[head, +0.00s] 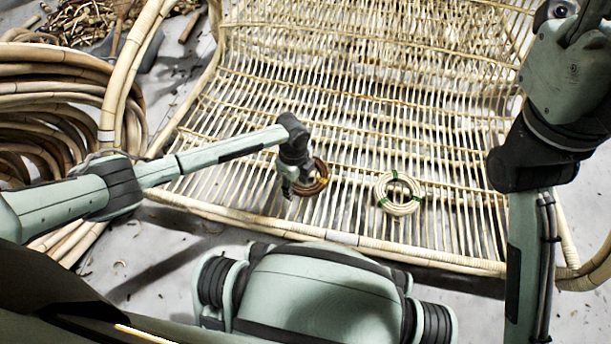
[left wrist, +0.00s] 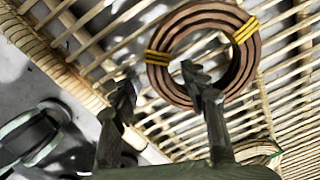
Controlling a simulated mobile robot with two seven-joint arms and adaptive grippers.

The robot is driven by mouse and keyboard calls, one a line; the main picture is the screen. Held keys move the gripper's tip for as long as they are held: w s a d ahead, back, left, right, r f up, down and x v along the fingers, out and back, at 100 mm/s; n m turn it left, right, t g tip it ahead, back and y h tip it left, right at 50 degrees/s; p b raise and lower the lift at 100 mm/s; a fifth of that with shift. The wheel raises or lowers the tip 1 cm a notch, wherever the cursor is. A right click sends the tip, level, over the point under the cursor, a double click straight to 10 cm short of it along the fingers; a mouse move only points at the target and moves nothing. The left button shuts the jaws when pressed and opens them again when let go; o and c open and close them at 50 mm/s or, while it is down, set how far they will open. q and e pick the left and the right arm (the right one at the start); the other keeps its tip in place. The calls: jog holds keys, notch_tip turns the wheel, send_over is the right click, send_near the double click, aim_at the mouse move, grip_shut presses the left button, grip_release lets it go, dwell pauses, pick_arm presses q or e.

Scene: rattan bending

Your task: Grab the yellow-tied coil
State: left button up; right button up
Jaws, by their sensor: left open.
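The yellow-tied coil (head: 323,173) is a brown ring lying on the rattan lattice, partly hidden behind my left gripper (head: 288,190) in the head view. In the left wrist view the coil (left wrist: 243,72) shows two yellow ties. My left gripper also shows in the left wrist view (left wrist: 160,77), with its fingers apart and nothing held between them. One finger overlaps the coil's lower rim and its tip shows against the hole; I cannot tell whether it touches. The other finger is left of the ring. My right arm shows at the right, but its gripper fingers do not.
A pale coil with green ties (head: 401,208) lies to the right on the same lattice (head: 330,100). Large rattan bundles (head: 50,90) stand at the left. Tools and scraps lie on the floor at the upper left. The lattice behind the coils is clear.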

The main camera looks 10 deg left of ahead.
pick_arm(q)
jog(key=shift+c, duration=0.2)
grip_shut()
jog(key=shift+r, duration=0.1)
